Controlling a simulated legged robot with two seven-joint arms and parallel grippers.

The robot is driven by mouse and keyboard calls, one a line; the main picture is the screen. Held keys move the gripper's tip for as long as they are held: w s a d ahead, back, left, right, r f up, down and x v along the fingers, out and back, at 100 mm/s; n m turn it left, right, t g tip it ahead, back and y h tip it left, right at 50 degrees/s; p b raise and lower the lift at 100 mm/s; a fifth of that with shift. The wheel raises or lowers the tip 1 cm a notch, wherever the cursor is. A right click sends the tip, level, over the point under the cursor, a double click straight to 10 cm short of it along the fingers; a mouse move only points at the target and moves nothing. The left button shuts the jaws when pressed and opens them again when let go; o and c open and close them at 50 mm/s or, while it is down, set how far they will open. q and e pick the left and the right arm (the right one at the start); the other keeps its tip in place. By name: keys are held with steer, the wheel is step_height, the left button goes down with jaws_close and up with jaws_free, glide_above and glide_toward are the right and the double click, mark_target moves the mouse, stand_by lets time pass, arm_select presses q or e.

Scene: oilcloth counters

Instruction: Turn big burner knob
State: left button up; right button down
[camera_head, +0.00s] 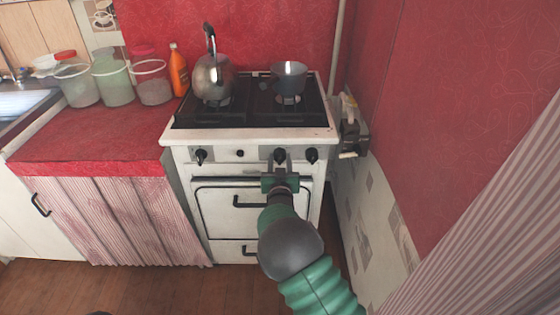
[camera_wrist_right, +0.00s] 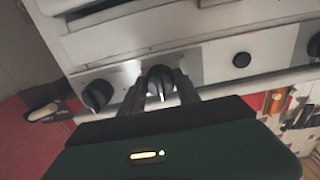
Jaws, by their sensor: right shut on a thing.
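The white stove (camera_head: 262,138) has a front panel with black knobs. My right gripper (camera_head: 280,168) reaches the panel. In the right wrist view its two dark fingers (camera_wrist_right: 160,92) are on either side of a black knob with a light pointer line (camera_wrist_right: 161,80), and they are shut on it. That knob (camera_head: 280,155) is partly hidden by the gripper in the head view. Another black knob (camera_head: 312,155) sits just right of it, and one more knob (camera_head: 200,156) is at the panel's left end. My left gripper is not in view.
A kettle (camera_head: 212,78) and a small pot (camera_head: 289,77) stand on the cooktop. An orange bottle (camera_head: 178,72) and several jars (camera_head: 113,80) are on the red counter (camera_head: 90,142). A wall (camera_head: 372,215) is close on the right.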

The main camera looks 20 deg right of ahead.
steer(key=shift+m, duration=0.4)
steer(key=m+b, duration=0.2)
steer(key=m, duration=0.1)
steer(key=shift+f+m, duration=0.1)
steer(key=shift+m, duration=0.2)
steer(key=shift+m+b, duration=1.4)
steer(key=shift+m, duration=0.8)
steer(key=c, duration=0.9)
jaws_free()
